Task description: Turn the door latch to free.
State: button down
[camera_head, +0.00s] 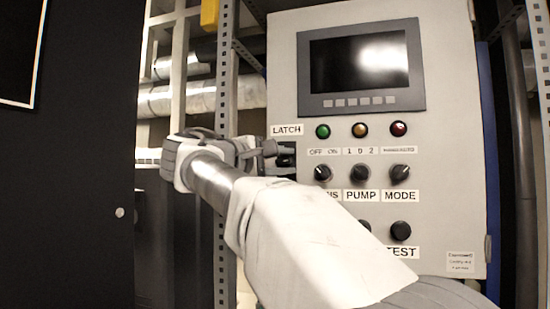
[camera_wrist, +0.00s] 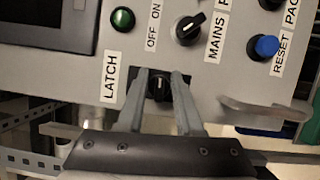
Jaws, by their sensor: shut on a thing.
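The door latch is a small black knob (camera_wrist: 159,86) on a dark mount, beside the "LATCH" label (camera_wrist: 111,76) in the wrist view, which is turned on its side. My gripper (camera_wrist: 160,76) has one finger on each side of the knob and is shut on it. In the head view my gripper (camera_head: 272,148) is at the left edge of the control panel (camera_head: 440,130), just below the "LATCH" label. There the latch (camera_head: 287,160) is partly hidden by my fingers. The knob's exact angle is hard to tell.
The panel has a screen (camera_head: 360,62), green, amber and red lamps, and several black knobs close to the right of the latch. A blue reset button (camera_wrist: 265,46) shows in the wrist view. A perforated metal post (camera_head: 225,90) stands close left of the panel, and a dark cabinet (camera_head: 70,170) farther left.

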jog(key=shift+m, duration=0.5)
jog(key=c, duration=0.9)
grip_release()
notch_tip(320, 180, up, 4)
jog(key=shift+r+p, duration=0.1)
jog(key=shift+p, duration=0.8)
jog(key=s+d+r, duration=0.1)
jog(key=d+r, duration=0.1)
jog(key=d, duration=0.1)
jog(key=s+d+r, duration=0.2)
jog(key=d, duration=0.2)
jog(key=s+d+r, duration=0.1)
jog(key=d+r, duration=0.2)
jog(key=shift+s+d, duration=0.35)
jog(key=shift+s, duration=0.05)
jog(key=shift+f, duration=0.1)
